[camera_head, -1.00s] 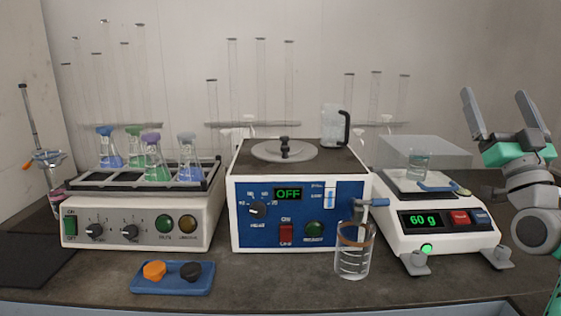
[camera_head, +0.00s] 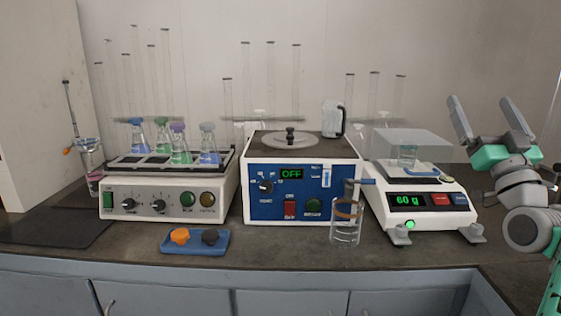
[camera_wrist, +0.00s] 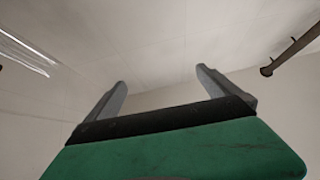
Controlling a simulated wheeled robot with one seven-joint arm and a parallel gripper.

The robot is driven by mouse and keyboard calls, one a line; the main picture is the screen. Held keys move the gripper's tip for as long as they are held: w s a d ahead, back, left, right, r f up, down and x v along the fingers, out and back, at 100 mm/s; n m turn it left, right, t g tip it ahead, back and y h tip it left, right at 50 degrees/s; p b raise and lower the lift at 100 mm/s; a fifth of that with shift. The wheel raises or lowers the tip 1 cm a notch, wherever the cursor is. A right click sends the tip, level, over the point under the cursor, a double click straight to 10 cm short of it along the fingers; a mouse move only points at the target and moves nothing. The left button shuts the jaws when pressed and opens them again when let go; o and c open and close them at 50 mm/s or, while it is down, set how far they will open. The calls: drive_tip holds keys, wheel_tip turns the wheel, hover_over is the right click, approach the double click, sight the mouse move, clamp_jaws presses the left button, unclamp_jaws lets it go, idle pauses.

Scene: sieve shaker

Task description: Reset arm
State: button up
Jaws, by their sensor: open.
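My gripper (camera_head: 487,117) is at the right of the head view, raised beside the balance with its fingers pointing up. Its two grey fingers are spread wide, with nothing between them. In the wrist view my gripper (camera_wrist: 162,85) is also open and empty, facing the ceiling and bare walls. My arm is folded at the right edge of the head view and touches no object that I can see.
A balance (camera_head: 425,209) reading 60 g stands left of my gripper. A blue-fronted device (camera_head: 265,214) showing OFF is mid-bench, with a glass beaker (camera_head: 345,232) before it. A shaker with flasks (camera_head: 165,203) and a blue tray (camera_head: 194,246) stand left.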

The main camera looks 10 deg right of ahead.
drive_tip(key=w+a+f+n+g+y+p, duration=0.1)
drive_tip(key=w+a+f+g+p, duration=0.1)
drive_tip(key=w+a+g+p, duration=0.3)
drive_tip(key=w+a+f+g+y+p, duration=0.1)
drive_tip(key=w+a+f+y+p, duration=0.1)
drive_tip(key=w+a+p, duration=0.35)
drive_tip(key=s+a+f+g+p, duration=0.3)
drive_tip(key=a+f+g+p, duration=0.25)
drive_tip(key=a, duration=0.45)
drive_tip(key=s+a+f+g+p, duration=0.3)
drive_tip(key=s, duration=0.4)
drive_tip(key=s+a+f+g+p, duration=0.4)
drive_tip(key=s, duration=0.4)
drive_tip(key=s+a+f+g+p, duration=0.3)
drive_tip(key=s+f+g, duration=0.1)
drive_tip(key=s, duration=0.4)
drive_tip(key=shift+a+f, duration=0.15)
drive_tip(key=shift+a, duration=0.05)
